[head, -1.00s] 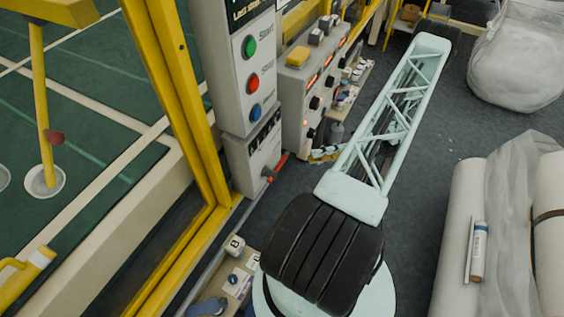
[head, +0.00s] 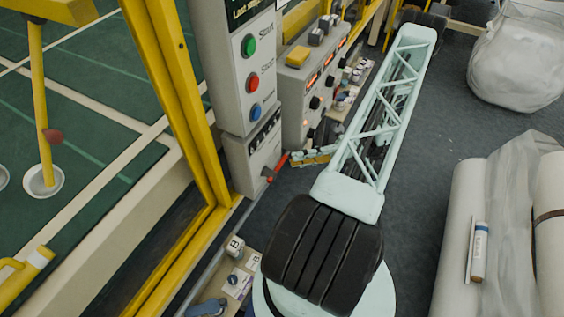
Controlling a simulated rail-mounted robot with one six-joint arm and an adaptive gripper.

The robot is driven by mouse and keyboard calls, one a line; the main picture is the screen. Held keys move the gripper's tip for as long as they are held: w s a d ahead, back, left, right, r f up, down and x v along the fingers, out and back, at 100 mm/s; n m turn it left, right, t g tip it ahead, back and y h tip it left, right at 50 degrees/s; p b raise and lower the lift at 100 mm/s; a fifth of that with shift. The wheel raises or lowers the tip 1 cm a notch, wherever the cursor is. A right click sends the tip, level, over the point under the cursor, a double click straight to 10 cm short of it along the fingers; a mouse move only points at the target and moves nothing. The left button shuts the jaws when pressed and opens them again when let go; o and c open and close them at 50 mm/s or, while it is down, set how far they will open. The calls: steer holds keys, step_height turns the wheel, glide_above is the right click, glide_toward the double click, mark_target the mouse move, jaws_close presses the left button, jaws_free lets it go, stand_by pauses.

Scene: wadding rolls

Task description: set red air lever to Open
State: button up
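The red air lever (head: 279,165) sticks out from the front right side of a grey box (head: 240,165), low on the yellow post. Its red handle points up and to the right. The box's label is too small to read. My gripper (head: 293,158), with yellow and dark stripes, shows just right of the lever, partly hidden behind my pale green arm. Its tip is close to the lever's end; I cannot tell whether they touch. Its fingers are too small to tell open from shut.
A panel with green, red and blue buttons (head: 253,83) stands above the lever box. A grey control cabinet (head: 297,105) stands behind it. A low shelf (head: 236,277) holds small items in front. White wadding rolls (head: 456,240) lie at right. Dark floor (head: 420,165) is clear between.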

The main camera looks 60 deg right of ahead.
mark_target(282, 160)
steer(key=shift+x, duration=3.25)
jaws_close()
